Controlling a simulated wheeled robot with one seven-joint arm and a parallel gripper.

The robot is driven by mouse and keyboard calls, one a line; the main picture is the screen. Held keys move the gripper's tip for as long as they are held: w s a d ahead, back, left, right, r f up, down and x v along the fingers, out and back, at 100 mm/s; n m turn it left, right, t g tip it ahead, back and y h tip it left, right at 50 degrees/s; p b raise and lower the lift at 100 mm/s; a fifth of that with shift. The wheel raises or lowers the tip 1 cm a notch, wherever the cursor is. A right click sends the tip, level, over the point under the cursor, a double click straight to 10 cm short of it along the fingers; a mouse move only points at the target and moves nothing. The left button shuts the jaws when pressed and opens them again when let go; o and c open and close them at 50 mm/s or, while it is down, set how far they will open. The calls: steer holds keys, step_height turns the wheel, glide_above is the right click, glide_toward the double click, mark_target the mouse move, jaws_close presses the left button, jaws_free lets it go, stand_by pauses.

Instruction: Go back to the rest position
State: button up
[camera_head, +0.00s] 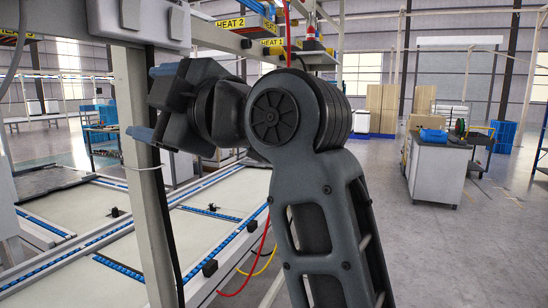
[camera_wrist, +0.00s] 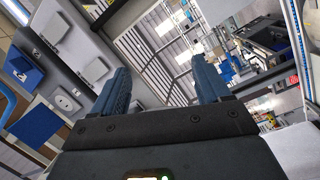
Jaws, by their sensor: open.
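My gripper (camera_wrist: 160,88) shows in the wrist view with its two blue fingers spread wide apart and nothing between them. In the head view my arm rises from the bottom, bends at a large dark joint, and ends at my gripper (camera_head: 148,104) on the left. There the gripper is seen from the side, beside a pale upright post (camera_head: 143,170). I cannot tell whether it touches the post.
A conveyor frame (camera_head: 225,222) with blue rails lies below on the left. Grey boxes (camera_head: 150,18) and yellow HEAT signs (camera_head: 232,22) hang overhead. Red and yellow cables (camera_head: 262,262) hang near my arm. A workbench (camera_head: 437,165) stands at right; open floor (camera_head: 490,250) lies before it.

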steer(key=d+f+m+t+h, duration=0.2)
steer(key=d+f+m, duration=0.25)
steer(key=f, duration=0.55)
steer(key=d+f+m+t+h, duration=0.2)
steer(key=d+f+m, duration=0.25)
steer(key=f, duration=0.45)
steer(key=s+d+f+m+t+h, duration=0.1)
steer(key=s+d+f+m+h, duration=0.2)
steer(key=d+f, duration=0.35)
steer(key=s+d+f+m+t+h, duration=0.1)
steer(key=s+d+f+m, duration=0.2)
steer(key=s+d+f, duration=0.35)
steer(key=s+d+f+m+h, duration=0.2)
steer(key=s+d+f+m, duration=0.1)
steer(key=s+d+f, duration=0.3)
steer(key=s+d+f+m+h, duration=0.3)
steer(key=s+d, duration=0.1)
steer(key=s, duration=0.5)
steer(key=s+d+r+m+h, duration=0.1)
steer(key=s+d, duration=0.1)
steer(key=s, duration=0.6)
steer(key=s+d+r+m+g+h, duration=0.1)
steer(key=s+d+m, duration=0.1)
steer(key=s, duration=0.6)
steer(key=shift+s+d+r, duration=0.2)
steer(key=shift+d+r, duration=0.05)
steer(key=shift+d, duration=0.1)
